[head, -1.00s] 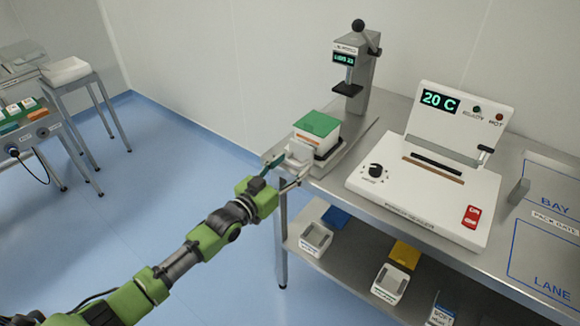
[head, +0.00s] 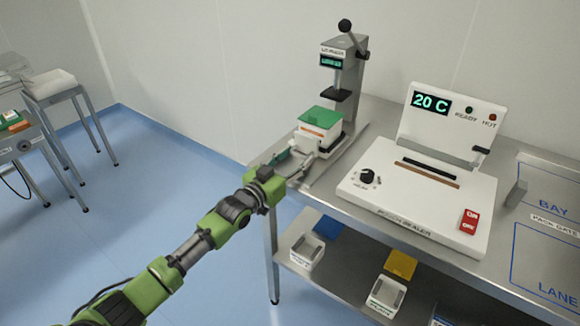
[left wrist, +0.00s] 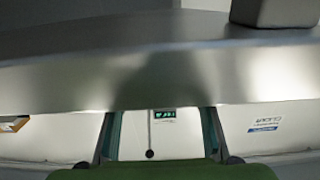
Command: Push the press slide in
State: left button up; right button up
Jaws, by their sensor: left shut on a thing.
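The press (head: 347,70) is a grey column with a lever knob on top, a small lit display and a dark pressing plate. The press slide (head: 323,145) lies on the bench in front of it, carrying a white box with a green top (head: 320,116). The box stands just before the column, close to the pressing plate. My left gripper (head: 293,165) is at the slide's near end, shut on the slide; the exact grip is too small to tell. In the left wrist view my fingers (left wrist: 158,137) stand either side of a pale area with a green display. My right gripper is not seen.
A white sealer (head: 420,195) reading 20 C stands to the right of the press on the steel bench. Bins (head: 307,250) sit on the shelf below. Another table (head: 50,85) stands at far left. The blue floor between is open.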

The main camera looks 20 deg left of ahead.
pick_arm(q)
jog(key=shift+d, duration=0.2)
jog(key=o, duration=1.3)
jog(key=shift+w, duration=0.1)
jog(key=shift+v, duration=6.05)
